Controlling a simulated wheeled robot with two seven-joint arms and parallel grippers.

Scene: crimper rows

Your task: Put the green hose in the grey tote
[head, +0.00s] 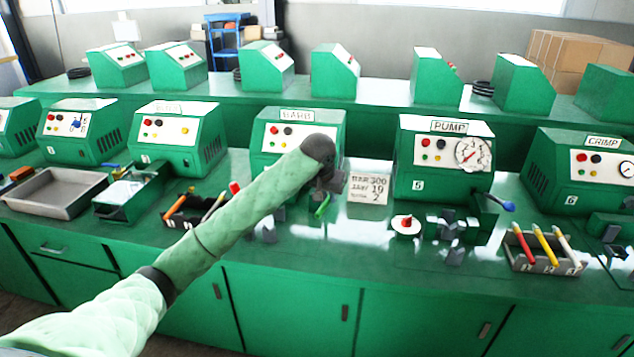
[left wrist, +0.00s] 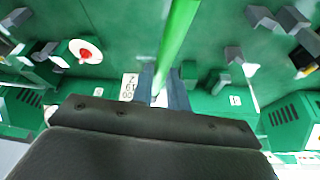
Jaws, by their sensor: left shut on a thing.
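The green hose (head: 322,208) is mostly hidden behind my left gripper in the head view; only a short bright green piece shows. In the left wrist view the hose (left wrist: 179,38) runs as a straight bright green length up to the top edge. My left gripper (head: 328,188) is over the bench in front of the BARB machine. Its two fingers (left wrist: 165,90) are shut on the hose. A shallow, empty grey open container (head: 62,192), which looks like the grey tote, sits on the bench at the far left. My right gripper is not in view.
Green machines line the bench, including PUMP (head: 446,160) and CRIMP (head: 588,172). A dark tray (head: 186,219) with tools lies between the grey container and my arm. A red-topped white button (head: 406,225), a number card (head: 367,189) and small grey blocks (head: 452,256) stand nearby.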

